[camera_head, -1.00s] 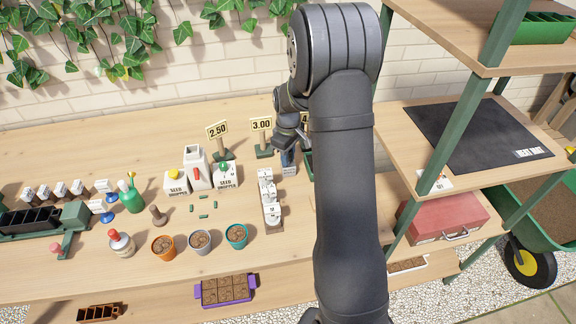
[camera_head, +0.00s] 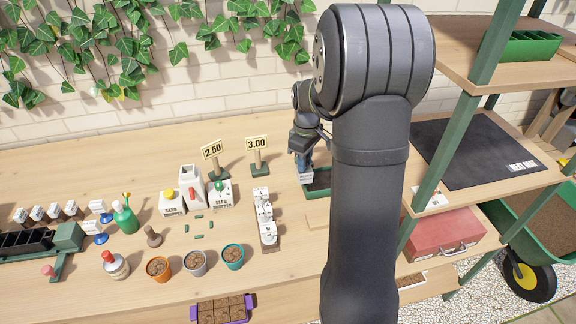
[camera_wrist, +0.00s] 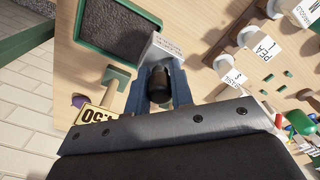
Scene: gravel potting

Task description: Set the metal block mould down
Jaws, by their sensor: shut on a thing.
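My gripper (camera_head: 302,155) is shut on the metal block mould (camera_head: 305,175), whose pale lettered face shows just below the fingers in the head view. In the wrist view, the blue fingers of my gripper (camera_wrist: 161,93) stand either side of a dark round knob, with the mould's pale lettered body (camera_wrist: 164,46) beyond. The mould is beside a green-rimmed tray of dark soil (camera_wrist: 118,30), which also shows in the head view (camera_head: 318,190). I cannot tell whether the mould's underside touches anything.
A rack of white labels (camera_head: 265,222) stands left of the mould. The 3.00 sign (camera_head: 257,157) is behind it to the left. A green-posted shelf (camera_head: 455,130) stands to the right.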

